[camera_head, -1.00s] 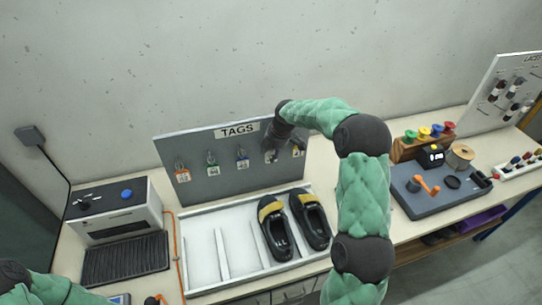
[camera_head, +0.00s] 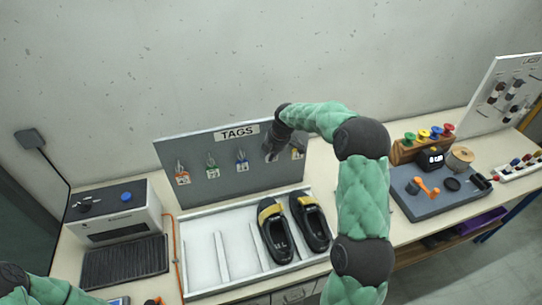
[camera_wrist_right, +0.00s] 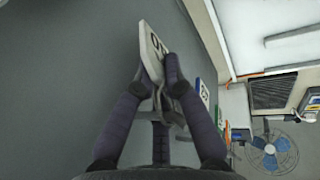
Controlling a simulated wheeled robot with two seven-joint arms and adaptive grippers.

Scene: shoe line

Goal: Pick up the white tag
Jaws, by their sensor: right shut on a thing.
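My right gripper (camera_head: 271,154) is in front of the grey TAGS board, between the blue tag (camera_head: 242,166) and a yellowish tag (camera_head: 299,154). In the right wrist view, my right gripper (camera_wrist_right: 158,75) is shut on the white tag (camera_wrist_right: 151,45), a flat white piece with dark print. The tag sticks out beyond the fingertips, close to the board. The gripper largely hides the tag in the head view. Whether its loop still touches a hook cannot be told. My left arm enters at the lower left; its gripper is not visible.
An orange tag (camera_head: 183,178) and a green tag (camera_head: 213,171) hang further left on the board (camera_head: 205,194). Below stands a white divided tray (camera_head: 203,262) with two black shoes (camera_head: 275,238). A boxy machine (camera_head: 115,212) stands left, a tool base (camera_head: 440,198) right.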

